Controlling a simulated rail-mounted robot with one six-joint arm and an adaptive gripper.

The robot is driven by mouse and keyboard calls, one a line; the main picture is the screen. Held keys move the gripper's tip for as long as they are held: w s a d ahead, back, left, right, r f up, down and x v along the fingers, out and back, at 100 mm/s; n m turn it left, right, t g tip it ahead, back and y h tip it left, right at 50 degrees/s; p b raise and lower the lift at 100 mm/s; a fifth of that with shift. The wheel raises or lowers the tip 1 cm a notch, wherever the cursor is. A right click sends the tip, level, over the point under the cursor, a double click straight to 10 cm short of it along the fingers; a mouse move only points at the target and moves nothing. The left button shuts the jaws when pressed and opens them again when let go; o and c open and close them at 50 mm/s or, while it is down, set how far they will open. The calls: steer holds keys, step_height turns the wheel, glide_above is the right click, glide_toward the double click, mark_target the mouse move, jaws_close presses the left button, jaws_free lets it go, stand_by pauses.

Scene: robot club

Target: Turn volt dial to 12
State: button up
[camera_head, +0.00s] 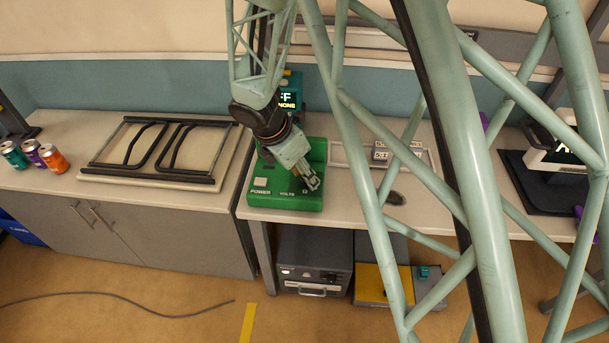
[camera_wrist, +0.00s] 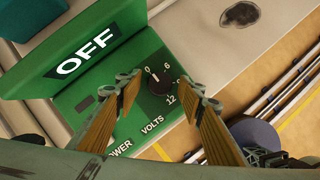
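The green power supply (camera_head: 285,200) sits on the bench, with a flat base and an upright panel that reads OFF (camera_wrist: 87,54) in the wrist view. The black volt dial (camera_wrist: 159,83) is on its base, marked 0, 6 and 12, above the word VOLTS. A pale pointer mark on the dial appears to face the 0. My gripper (camera_wrist: 160,84) is open, its two fingers on either side of the dial; I cannot tell whether they touch it. In the head view my gripper (camera_head: 312,184) is over the base's right front and hides the dial.
A pale power button (camera_head: 261,182) is on the base's left. A framed tray (camera_head: 350,155) with a small sign (camera_head: 382,154) is to the right, with a dark oval object (camera_head: 396,198) near it. Black-framed panel (camera_head: 160,150) and several cans (camera_head: 53,158) are left.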

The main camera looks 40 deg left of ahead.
steer(key=shift+c, duration=0.5)
steer(key=c, duration=0.7)
steer(key=shift+c, duration=0.2)
